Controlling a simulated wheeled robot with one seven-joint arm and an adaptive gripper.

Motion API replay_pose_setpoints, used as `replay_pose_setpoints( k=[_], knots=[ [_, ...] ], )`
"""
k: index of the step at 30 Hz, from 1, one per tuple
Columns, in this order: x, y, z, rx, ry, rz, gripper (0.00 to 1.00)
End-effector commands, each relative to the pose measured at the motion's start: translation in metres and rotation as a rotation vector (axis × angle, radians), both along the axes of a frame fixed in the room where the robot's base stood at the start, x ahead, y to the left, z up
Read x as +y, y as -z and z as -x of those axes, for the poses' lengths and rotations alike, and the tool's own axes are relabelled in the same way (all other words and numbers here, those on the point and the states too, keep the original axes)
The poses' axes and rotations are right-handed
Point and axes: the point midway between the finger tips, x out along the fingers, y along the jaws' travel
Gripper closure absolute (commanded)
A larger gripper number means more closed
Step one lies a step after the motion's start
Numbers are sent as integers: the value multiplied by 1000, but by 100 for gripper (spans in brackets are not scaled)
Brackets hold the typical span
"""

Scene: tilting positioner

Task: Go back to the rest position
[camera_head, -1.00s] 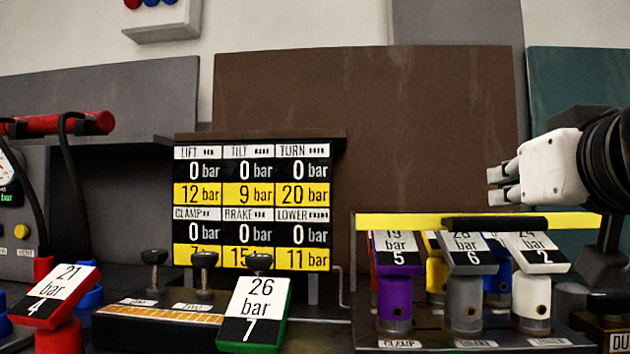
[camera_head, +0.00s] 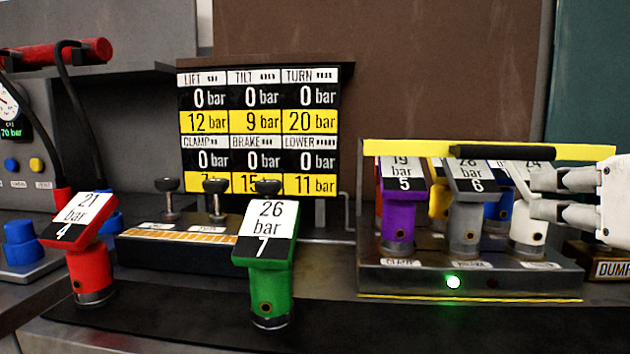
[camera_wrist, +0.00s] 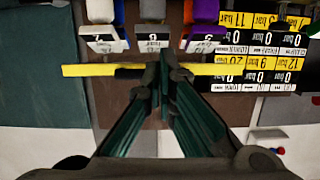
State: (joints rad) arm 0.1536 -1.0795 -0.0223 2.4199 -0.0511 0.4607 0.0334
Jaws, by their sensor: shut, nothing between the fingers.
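My gripper (camera_head: 548,196) shows at the right edge of the head view, its white wrist cut off by the frame. Its fingers are close together and empty, in front of the white valve block's tag at the right end of the rack. In the wrist view the gripper (camera_wrist: 163,62) has its dark green fingers meeting at the tips, with nothing between them. The yellow bar (camera_head: 400,148) with a black grip runs across the top of the rack; it also shows behind the fingertips in the wrist view (camera_wrist: 88,70).
The rack (camera_head: 470,281) holds purple (camera_head: 398,215), grey and white tagged pieces; a green light glows on its front. A red piece (camera_head: 90,270) and a green piece (camera_head: 268,285) stand at left and centre. A pressure board (camera_head: 260,125) stands behind.

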Motion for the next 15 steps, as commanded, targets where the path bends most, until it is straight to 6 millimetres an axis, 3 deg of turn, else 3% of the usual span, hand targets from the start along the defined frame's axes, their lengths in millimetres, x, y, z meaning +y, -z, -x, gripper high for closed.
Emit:
replay_pose_setpoints(
  k=[3,6,9,15],
  knots=[
    [10,71,-4,267,-36,-45,100],
    [22,131,11,524,-66,-79,100],
    [32,176,34,748,-91,-102,100],
    [45,228,88,1107,-127,-127,100]
  ],
)
